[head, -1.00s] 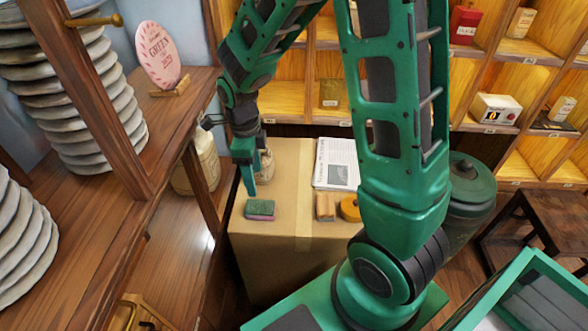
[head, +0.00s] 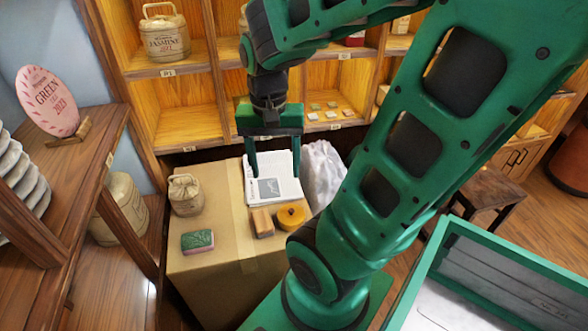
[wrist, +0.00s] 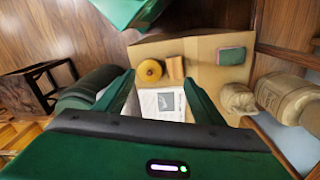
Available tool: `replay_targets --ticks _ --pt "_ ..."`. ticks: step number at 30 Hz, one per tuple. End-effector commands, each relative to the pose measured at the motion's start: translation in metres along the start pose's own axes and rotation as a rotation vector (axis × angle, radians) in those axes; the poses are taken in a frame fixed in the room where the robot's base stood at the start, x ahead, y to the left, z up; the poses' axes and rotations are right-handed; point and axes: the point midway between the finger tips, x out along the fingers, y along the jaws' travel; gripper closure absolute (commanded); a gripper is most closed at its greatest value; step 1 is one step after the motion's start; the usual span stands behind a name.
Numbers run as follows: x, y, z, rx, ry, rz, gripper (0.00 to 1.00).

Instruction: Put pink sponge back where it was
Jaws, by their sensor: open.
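The sponge (head: 198,241), green on top with a pink layer below, lies flat on the left front part of a cardboard box (head: 212,275). It also shows in the wrist view (wrist: 232,57), near the box's edge. My gripper (head: 275,172) is open and empty. It hangs over the back part of the box, near a printed newspaper sheet (head: 271,184), well apart from the sponge. In the wrist view my two fingers (wrist: 160,82) spread on either side of the sheet, with nothing between them.
A wooden block (head: 262,222) and a round orange-yellow item (head: 290,216) sit right of the sponge. A cloth-wrapped jar (head: 186,195) stands behind it. A wooden shelf (head: 92,160) flanks the left, cubbies stand behind, and a green-rimmed bin (head: 505,262) is at lower right.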

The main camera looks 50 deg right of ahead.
Motion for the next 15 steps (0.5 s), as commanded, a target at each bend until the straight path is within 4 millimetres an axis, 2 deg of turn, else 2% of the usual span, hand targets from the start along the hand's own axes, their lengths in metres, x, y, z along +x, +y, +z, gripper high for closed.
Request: replay_targets --ticks 3,6,9,15 --pt "-0.006 0.027 0.012 -0.153 -0.007 -0.019 0.37" --pt "-0.008 0.041 0.020 -0.258 -0.013 -0.031 0.37" --pt "-0.009 0.050 0.026 -0.324 -0.017 -0.039 0.37" --pt "-0.009 0.053 0.029 -0.358 -0.018 -0.042 0.37"
